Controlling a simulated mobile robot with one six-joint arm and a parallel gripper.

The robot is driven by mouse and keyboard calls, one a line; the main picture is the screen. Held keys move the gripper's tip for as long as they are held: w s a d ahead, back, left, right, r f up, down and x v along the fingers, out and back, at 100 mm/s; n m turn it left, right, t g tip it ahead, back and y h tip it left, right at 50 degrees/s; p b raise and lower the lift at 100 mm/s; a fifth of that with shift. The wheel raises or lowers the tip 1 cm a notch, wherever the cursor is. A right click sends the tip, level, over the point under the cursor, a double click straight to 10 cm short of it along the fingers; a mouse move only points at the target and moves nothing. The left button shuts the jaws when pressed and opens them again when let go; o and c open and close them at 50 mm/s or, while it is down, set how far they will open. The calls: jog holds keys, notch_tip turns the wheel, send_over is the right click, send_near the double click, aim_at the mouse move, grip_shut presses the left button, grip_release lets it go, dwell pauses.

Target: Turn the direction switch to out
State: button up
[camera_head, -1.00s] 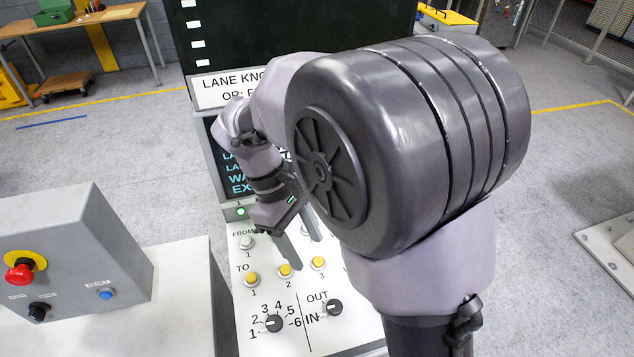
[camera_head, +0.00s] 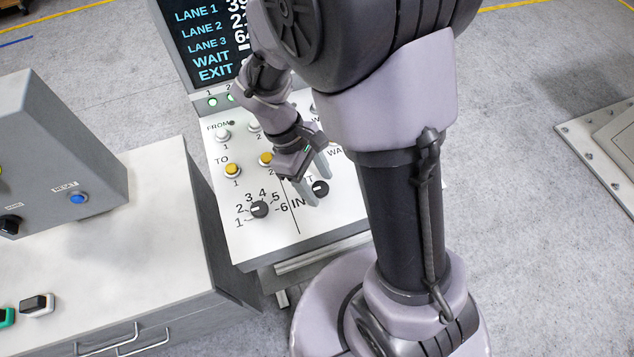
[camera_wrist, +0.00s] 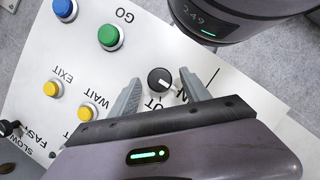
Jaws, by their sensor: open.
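The direction switch is a round black knob (camera_head: 320,188) with a white pointer mark, at the lower right of the sloped white panel (camera_head: 267,239). In the head view its mark points roughly left, toward the IN label; OUT is mostly covered by my gripper. The knob also shows in the wrist view (camera_wrist: 160,81), its mark pointing lower right, with part of OUT below it. My gripper (camera_head: 317,184) is open over the panel, its fingers either side of the knob. In the wrist view a gap shows between the knob and each finger (camera_wrist: 161,77); contact is not clear.
A numbered selector knob (camera_head: 259,209) is left of the switch. Yellow buttons (camera_head: 232,170) and white ones (camera_head: 223,136) stand above. In the wrist view, green (camera_wrist: 110,37) and blue (camera_wrist: 65,9) buttons stand up at the left. A grey control box (camera_head: 68,150) is left.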

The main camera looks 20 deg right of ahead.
grip_shut()
jog(key=shift+m, duration=0.3)
jog(key=shift+d+r+m+g+y+p, duration=0.1)
jog(key=shift+m+g+y+p, duration=0.3)
jog(key=shift+m+p, duration=0.45)
jog(key=m+y, duration=0.1)
jog(key=m, duration=0.3)
jog(key=shift+w+d+p, duration=0.1)
jog(key=shift+p, duration=0.3)
jog(key=m+y, duration=0.1)
jog(key=m, duration=0.1)
jog(key=m+y, duration=0.1)
jog(key=m, duration=0.2)
jog(key=shift+d+m, duration=0.2)
jog(key=shift+m, duration=0.05)
jog(key=shift+y, duration=0.3)
